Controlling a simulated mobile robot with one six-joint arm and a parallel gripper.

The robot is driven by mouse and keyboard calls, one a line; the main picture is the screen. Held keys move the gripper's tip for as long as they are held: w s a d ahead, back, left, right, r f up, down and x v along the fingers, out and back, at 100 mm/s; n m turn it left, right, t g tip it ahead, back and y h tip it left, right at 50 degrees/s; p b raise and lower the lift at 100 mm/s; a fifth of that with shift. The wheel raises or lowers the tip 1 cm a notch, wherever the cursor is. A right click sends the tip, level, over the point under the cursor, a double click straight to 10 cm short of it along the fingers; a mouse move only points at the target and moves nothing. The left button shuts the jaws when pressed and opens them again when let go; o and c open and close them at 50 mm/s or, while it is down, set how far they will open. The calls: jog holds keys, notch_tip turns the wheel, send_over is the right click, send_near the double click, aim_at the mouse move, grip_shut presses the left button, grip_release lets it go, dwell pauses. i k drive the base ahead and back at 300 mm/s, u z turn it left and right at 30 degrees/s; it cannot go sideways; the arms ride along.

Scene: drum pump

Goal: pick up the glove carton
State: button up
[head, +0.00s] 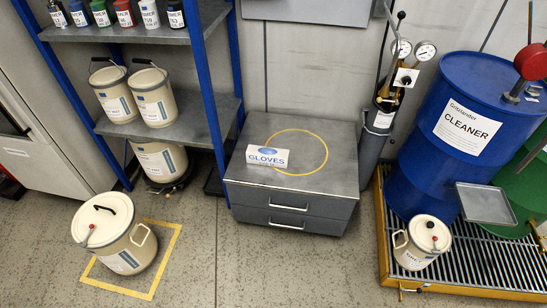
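The glove carton (267,157) is a small white and blue box marked GLOVES. In the head view it lies on top of the grey drawer cabinet (330,185), toward the front left of the top. It sits at the left edge of a yellow circle (326,158) painted on the cabinet top. My gripper is not in view.
A blue shelf rack (215,95) with pails and bottles stands left of the cabinet. A lidded pail (115,235) stands on the floor at left. A gas cylinder (375,135) and blue drum (455,130) stand at right. Floor before the cabinet is clear.

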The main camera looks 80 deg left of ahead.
aim_at(272, 156)
jog(key=u, duration=0.05)
jog(key=i, duration=1.15)
jog(key=z, duration=0.3)
jog(key=k, duration=0.15)
jog(key=u, duration=2.65)
jog(key=k, duration=0.2)
jog(key=u, duration=1.7)
